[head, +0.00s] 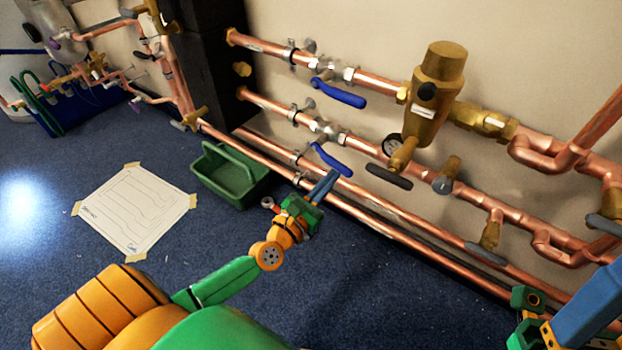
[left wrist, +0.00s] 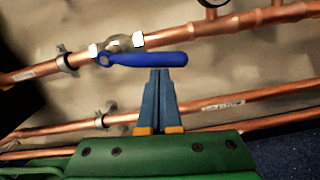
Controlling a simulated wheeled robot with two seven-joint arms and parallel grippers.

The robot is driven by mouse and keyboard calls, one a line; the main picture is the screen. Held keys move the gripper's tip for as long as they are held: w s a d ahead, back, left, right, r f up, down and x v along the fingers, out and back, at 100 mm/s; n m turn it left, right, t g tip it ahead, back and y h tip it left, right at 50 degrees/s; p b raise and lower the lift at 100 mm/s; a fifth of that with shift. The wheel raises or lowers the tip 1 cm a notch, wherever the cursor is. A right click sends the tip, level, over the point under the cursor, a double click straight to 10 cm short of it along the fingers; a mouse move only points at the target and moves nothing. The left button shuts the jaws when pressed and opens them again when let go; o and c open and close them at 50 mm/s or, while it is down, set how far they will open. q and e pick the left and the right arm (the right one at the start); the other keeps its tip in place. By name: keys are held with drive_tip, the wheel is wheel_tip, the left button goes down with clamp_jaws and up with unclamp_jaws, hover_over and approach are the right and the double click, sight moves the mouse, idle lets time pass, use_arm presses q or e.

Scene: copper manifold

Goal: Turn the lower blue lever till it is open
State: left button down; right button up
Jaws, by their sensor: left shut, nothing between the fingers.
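The lower blue lever (head: 332,161) sits on a valve in the lower of the two upper copper pipes on the wall. It points right, at a slight angle to its pipe. In the left wrist view the blue lever (left wrist: 147,59) lies nearly level, its pivot at the left. My left gripper (head: 332,174) is shut and empty, its blue fingers just below the lever. In the left wrist view its fingertips (left wrist: 160,70) meet the lever's lower edge; I cannot tell if they touch. Part of my right arm shows at the bottom right; its jaw state is unclear.
An upper blue lever (head: 339,94) is on the pipe above. A brass regulator (head: 436,85) with a gauge (head: 392,144) stands to the right. More copper pipes run low along the wall. A green tote (head: 229,181) and a taped paper sheet (head: 132,210) lie on the blue carpet.

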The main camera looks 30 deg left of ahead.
use_arm(q)
drive_tip(key=shift+d+r+n, duration=0.2)
drive_tip(key=shift+r+n, duration=0.3)
drive_tip(key=shift+n, duration=0.3)
